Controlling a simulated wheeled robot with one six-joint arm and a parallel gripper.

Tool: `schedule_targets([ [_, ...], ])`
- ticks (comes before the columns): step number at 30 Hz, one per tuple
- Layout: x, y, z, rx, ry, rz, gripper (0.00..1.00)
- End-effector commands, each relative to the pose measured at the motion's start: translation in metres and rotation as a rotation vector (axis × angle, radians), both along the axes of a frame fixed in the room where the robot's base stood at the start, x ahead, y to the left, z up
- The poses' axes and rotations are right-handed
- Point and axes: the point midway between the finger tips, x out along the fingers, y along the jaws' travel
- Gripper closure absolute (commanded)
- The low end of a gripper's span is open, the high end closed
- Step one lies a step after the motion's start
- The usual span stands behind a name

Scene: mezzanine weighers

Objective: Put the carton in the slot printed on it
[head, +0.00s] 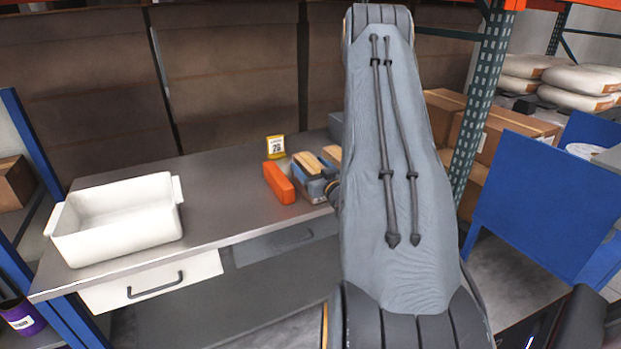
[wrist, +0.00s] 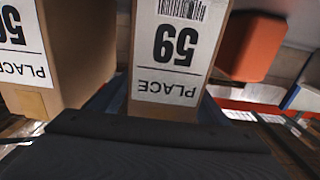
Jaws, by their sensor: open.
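In the wrist view a brown carton (wrist: 160,104) faces me close up. Its white label is upside down and reads "PLACE 59". A second brown carton (wrist: 75,60) stands to its left; its label also reads "PLACE", with a number starting with 5 and cut off by the frame. My gripper (wrist: 160,125) is open, its dark body across the bottom of the wrist view, close in front of the "59" carton. In the head view the cartons' tan tops (head: 308,163) show on the bench, partly hidden by my arm. A yellow-edged card (head: 276,148) reading "26" stands behind them.
An orange block (head: 279,183) lies left of the cartons; orange also shows in the wrist view (wrist: 252,47). A white tub (head: 120,240) stands at the bench's left end. The grey bench top (head: 215,185) is clear between them. A green rack post (head: 485,100) stands right of my arm.

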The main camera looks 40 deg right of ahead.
Motion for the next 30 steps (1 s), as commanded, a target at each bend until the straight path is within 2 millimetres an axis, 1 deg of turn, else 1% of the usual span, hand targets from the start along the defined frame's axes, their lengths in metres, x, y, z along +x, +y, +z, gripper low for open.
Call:
schedule_targets([
  [1,0.0,0.0,0.0,0.0,0.0,0.0,0.31],
  [2,0.0,0.0,0.0,0.0,0.0,0.0,0.35],
  [3,0.0,0.0,0.0,0.0,0.0,0.0,0.41],
  [5,0.0,0.0,0.0,0.0,0.0,0.0,0.52],
  [12,0.0,0.0,0.001,-0.001,-0.002,0.0,0.92],
  [13,0.0,0.0,0.001,-0.001,-0.002,0.0,0.95],
  [19,0.0,0.0,0.001,-0.001,-0.002,0.0,0.95],
  [23,0.0,0.0,0.005,-0.001,-0.002,0.0,0.95],
  [26,0.0,-0.001,0.012,-0.003,-0.002,0.0,0.95],
  [30,0.0,-0.001,0.029,-0.005,-0.004,-0.001,0.95],
])
